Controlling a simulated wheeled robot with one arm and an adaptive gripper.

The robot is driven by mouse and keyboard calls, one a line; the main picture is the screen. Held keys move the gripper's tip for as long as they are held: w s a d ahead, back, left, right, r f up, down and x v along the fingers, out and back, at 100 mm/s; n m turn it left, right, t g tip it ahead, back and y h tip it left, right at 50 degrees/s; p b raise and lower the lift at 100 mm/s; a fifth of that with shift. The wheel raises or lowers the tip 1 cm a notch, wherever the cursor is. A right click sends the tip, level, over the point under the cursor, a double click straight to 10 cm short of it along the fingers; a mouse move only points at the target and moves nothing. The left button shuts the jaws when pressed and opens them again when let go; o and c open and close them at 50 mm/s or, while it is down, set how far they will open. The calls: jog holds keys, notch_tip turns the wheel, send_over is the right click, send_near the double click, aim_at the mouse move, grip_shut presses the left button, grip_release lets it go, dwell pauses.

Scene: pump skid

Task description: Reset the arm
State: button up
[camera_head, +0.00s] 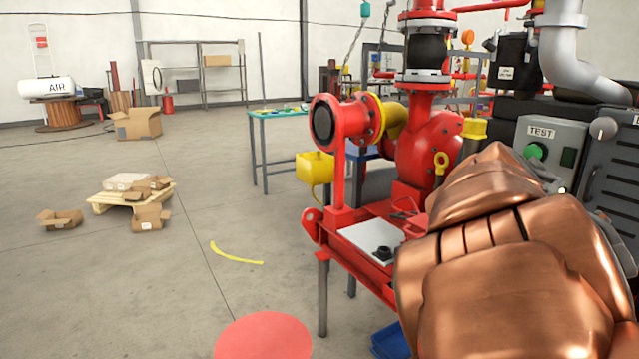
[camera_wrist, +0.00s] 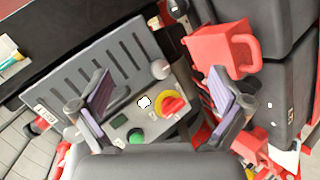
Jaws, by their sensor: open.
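My copper arm fills the lower right of the head view and hides most of what lies behind it. My gripper (camera_wrist: 160,88) shows in the wrist view with its two fingers wide apart and nothing between them. Beyond the fingers is a grey control box with a green button (camera_wrist: 136,137) and a red knob on a yellow ring (camera_wrist: 173,105). In the head view the grey box (camera_head: 553,132) marked TEST, with its green button (camera_head: 535,151), stands just behind my arm. I cannot make out the gripper clearly in the head view.
The red pump (camera_head: 425,145) and its red frame stand left of my arm, close by. A red part with a handle (camera_wrist: 225,50) is near the right finger. A pallet (camera_head: 110,199) with cartons lies far left. The floor at left is mostly clear, with a red disc (camera_head: 263,337).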

jog(key=s+a+r+g+y+p, duration=0.2)
jog(key=s+a+g+y+p, duration=0.3)
jog(key=s+a+y+p, duration=0.6)
jog(key=s+a+p, duration=1.2)
jog(key=s, duration=0.1)
jog(key=shift+s+r+g+p, duration=0.2)
jog(key=shift+s+g+p, duration=0.05)
jog(key=shift+g+p, duration=0.05)
